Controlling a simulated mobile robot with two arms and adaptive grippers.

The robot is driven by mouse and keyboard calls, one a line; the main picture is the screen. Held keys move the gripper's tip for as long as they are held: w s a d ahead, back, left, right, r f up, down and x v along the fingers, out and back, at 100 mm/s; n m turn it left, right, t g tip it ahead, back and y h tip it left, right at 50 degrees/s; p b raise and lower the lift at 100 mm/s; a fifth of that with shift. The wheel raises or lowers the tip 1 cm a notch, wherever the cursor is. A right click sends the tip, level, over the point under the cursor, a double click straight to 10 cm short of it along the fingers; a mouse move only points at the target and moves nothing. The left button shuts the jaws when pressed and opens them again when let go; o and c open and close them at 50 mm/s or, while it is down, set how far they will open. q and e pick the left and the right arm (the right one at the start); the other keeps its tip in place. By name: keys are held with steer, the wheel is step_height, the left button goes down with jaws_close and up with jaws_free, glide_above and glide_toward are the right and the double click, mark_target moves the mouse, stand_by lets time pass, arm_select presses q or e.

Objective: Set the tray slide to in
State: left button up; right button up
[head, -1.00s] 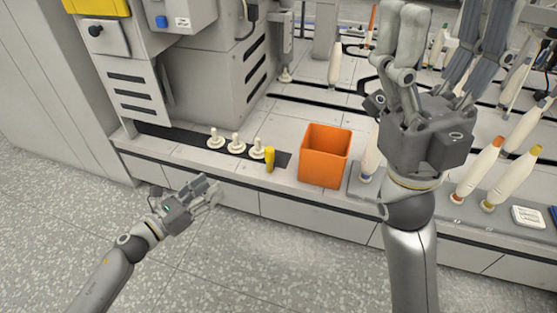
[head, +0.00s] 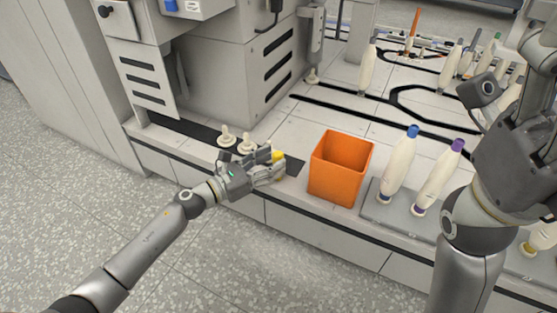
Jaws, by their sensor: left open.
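The tray slide appears to be the dark strip (head: 186,126) along the front ledge of the machine, with white pegs (head: 226,138) standing on it and a yellow handle (head: 278,156) at its right end. My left gripper (head: 274,167) is at the yellow handle, open, with its fingers around or just in front of it. I cannot tell whether they touch it. The handle's lower part and one white peg are mostly hidden by the gripper. My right gripper (head: 532,125) is at the right edge, partly cut off, away from the slide; its finger opening is unclear.
An orange bin (head: 337,182) stands on the ledge just right of the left gripper. Right of it, bobbins with blue (head: 399,165) and purple (head: 437,178) tops stand on a grey tray (head: 374,210). The grey machine housing (head: 218,70) rises behind the pegs.

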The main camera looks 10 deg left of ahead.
arm_select(q)
steer(key=shift+x, duration=1.45)
jaws_close()
